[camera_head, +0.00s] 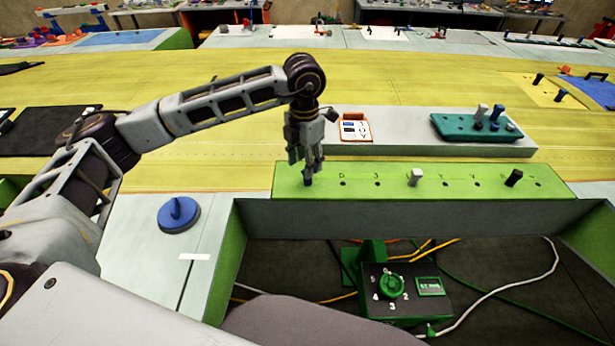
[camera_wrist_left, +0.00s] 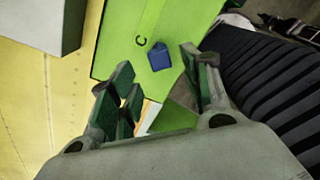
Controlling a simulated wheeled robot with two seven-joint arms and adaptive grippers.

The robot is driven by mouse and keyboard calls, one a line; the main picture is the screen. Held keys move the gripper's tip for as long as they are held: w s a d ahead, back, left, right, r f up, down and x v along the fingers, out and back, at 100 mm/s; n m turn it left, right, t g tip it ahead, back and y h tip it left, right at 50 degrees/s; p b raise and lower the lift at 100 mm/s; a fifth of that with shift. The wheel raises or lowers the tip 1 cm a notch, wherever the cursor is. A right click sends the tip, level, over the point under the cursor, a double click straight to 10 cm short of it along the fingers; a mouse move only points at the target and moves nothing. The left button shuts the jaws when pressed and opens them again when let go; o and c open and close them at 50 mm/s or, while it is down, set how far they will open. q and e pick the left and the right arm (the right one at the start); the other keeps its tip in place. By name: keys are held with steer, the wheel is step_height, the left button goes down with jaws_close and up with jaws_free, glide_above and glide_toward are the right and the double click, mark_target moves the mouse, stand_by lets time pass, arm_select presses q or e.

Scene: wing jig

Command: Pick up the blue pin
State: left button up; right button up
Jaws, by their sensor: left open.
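A blue pin (camera_wrist_left: 159,57) stands in the green strip (camera_wrist_left: 120,45) beside the letter C in the left wrist view. My left gripper (camera_wrist_left: 157,69) is open, with its fingers on either side of the pin's line and not closed on it. In the head view the left gripper (camera_head: 309,172) points down over the left end of the green strip (camera_head: 385,183). The blue pin is mostly hidden there by the fingers. Another blue pin (camera_head: 495,114) stands in the teal tray (camera_head: 460,130). My right gripper is not in view.
The strip also holds a grey pin (camera_head: 415,177) and a black pin (camera_head: 514,178). A red-framed card (camera_head: 355,127) lies on the grey block behind. A blue suction-cup-like disc (camera_head: 178,215) sits to the left. A green dial box (camera_head: 392,287) is below the strip.

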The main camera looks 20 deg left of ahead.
arm_select(q)
steer(key=shift+w+d+f+p, duration=0.15)
steer(key=shift+f+p, duration=0.3)
steer(key=shift+f, duration=0.25)
steer(key=shift+w+d+f+p, duration=0.15)
steer(key=shift+f+p, duration=0.25)
steer(key=shift+f, duration=1.45)
steer(key=shift+c, duration=0.2)
jaws_close()
